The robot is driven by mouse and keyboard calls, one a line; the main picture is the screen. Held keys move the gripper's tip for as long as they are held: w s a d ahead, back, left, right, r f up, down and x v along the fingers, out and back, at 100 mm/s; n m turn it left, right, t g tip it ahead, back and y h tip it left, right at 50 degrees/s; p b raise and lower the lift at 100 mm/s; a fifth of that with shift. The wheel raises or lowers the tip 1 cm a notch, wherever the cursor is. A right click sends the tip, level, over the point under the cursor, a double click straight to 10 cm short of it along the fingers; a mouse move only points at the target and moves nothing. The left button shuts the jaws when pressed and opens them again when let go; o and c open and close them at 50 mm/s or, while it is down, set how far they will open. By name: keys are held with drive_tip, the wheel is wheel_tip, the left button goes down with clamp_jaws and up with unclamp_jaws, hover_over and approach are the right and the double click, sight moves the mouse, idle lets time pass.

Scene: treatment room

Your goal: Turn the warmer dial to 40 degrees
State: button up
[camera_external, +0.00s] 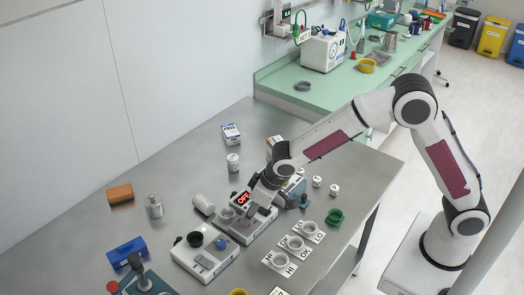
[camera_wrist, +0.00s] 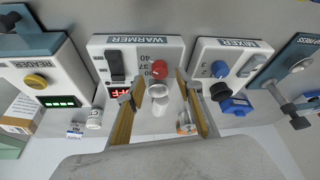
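The warmer (camera_wrist: 140,45) is a pale box labelled WARMER, with the numbers 40 and 37 beside a red dial (camera_wrist: 158,70). I cannot make out where the dial points. In the external view, the warmer's display (camera_external: 243,198) reads OFF in red. My gripper (camera_wrist: 157,84) is open, with one finger on each side of the dial in the wrist view and visible gaps between. I cannot tell how far the tips are from the panel. In the external view, my gripper (camera_external: 259,201) is over the warmer (camera_external: 247,228) and hides its dial.
A mixer (camera_wrist: 236,55) with a blue dial stands right of the warmer in the wrist view, a reader (camera_wrist: 60,72) with a yellow dial left. Labelled plates with cups (camera_external: 294,243) lie nearby. An orange-brown block (camera_external: 120,194) and metal bottle (camera_external: 154,207) stand left, with bare table between.

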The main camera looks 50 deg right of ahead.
drive_tip(key=a+v, duration=0.1)
drive_tip(key=v, duration=0.8)
drive_tip(key=shift+d, duration=0.5)
drive_tip(key=shift+s, duration=0.1)
drive_tip(key=s+d+r+m, duration=0.1)
drive_tip(key=s+d+r, duration=0.2)
drive_tip(key=s+d, duration=0.5)
drive_tip(key=s+d+r+m+t, duration=0.1)
drive_tip(key=s+d+r, duration=0.2)
drive_tip(key=s+d, duration=0.6)
drive_tip(key=s+d+r+m+h, duration=0.1)
drive_tip(key=s+d+r, duration=0.3)
drive_tip(key=s+d, duration=0.5)
drive_tip(key=shift+s, duration=1.35)
drive_tip(key=shift+r, duration=0.1)
idle(1.6)
